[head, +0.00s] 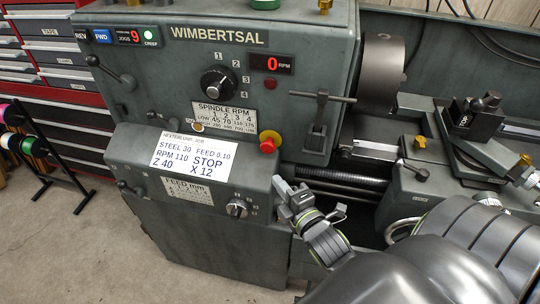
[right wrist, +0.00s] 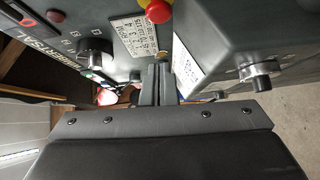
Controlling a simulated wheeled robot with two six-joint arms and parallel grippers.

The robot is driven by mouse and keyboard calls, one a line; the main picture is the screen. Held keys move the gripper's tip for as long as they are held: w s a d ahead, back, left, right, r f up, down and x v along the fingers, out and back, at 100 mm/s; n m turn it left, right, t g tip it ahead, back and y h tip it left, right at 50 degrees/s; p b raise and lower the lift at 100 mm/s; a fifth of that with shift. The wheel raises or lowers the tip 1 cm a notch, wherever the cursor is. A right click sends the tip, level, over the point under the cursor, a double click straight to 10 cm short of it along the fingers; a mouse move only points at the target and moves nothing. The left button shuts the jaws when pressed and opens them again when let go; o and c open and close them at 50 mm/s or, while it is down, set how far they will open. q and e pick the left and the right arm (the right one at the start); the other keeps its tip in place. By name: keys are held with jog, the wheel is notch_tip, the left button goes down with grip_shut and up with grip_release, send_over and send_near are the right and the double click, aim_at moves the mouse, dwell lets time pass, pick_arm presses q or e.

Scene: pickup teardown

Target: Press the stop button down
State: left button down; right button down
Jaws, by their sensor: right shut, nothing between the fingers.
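The stop button (head: 269,141) is a red mushroom head on a yellow collar, on the front of the grey lathe headstock. It also shows at the top edge of the right wrist view (right wrist: 158,11), partly cut off. My right gripper (head: 279,184) is shut and empty, below and slightly right of the button in the head view. In the right wrist view its closed fingers (right wrist: 156,72) point toward the panel below the button, with a visible gap in the picture between them. My left gripper is not in view.
A white job card (head: 193,159) and feed dial (head: 237,208) are on the lower box left of my gripper. A spindle lever (head: 320,110) juts out right of the button. The chuck (head: 382,67) and carriage (head: 433,186) are farther right. The display (head: 271,64) reads 0 RPM.

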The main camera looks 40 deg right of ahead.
send_near(262, 148)
jog(key=w, duration=0.1)
jog(key=w+a, duration=0.2)
jog(key=shift+w+a+r+p, duration=0.15)
jog(key=shift+w+r+p, duration=0.1)
jog(key=shift+w+p, duration=0.1)
jog(key=shift+w+d+f, duration=0.15)
jog(key=shift+w+d, duration=0.4)
jog(key=shift+d, duration=0.35)
jog(key=shift+w+d, duration=0.35)
jog(key=shift+d, duration=0.2)
